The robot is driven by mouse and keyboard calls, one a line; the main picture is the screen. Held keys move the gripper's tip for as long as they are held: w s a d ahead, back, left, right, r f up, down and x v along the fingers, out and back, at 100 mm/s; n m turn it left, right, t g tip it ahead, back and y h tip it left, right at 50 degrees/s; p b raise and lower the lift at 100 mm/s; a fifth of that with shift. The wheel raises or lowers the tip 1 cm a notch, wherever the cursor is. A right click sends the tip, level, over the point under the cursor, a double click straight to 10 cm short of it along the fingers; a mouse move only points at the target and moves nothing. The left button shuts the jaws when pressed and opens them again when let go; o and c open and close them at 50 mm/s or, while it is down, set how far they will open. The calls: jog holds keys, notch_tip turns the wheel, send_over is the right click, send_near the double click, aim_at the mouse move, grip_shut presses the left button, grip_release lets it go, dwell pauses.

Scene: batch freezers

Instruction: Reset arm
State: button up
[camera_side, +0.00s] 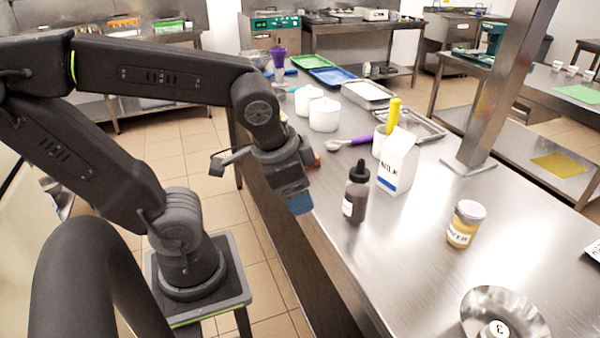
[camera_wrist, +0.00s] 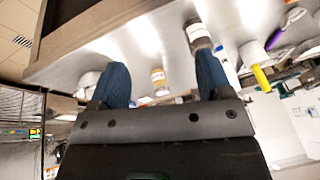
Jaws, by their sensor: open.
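My gripper (camera_side: 299,203) hangs beside the left edge of the steel table (camera_side: 385,260), in the air and clear of the objects on it. In the wrist view its two blue fingers (camera_wrist: 158,85) stand well apart with nothing held between them. A dark dropper bottle (camera_side: 356,195) stands on the table to the right of my gripper. A milk carton (camera_side: 398,163) stands upright just behind the bottle. A jar with a yellow label (camera_side: 464,226) stands further right.
A steel bowl (camera_side: 530,318) sits at the front right. White lidded pots (camera_side: 324,115), a purple-handled scoop (camera_side: 360,141), a yellow-handled tool (camera_side: 394,112) and trays (camera_side: 335,76) lie further back. A steel post (camera_side: 497,90) rises at the right. The table's front middle is clear.

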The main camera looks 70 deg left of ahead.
jog(key=r, duration=0.1)
jog(key=n+t, duration=0.1)
jog(key=r+n+h, duration=0.1)
jog(key=shift+w+d+r+t, duration=0.3)
jog(key=shift+d+r, duration=0.05)
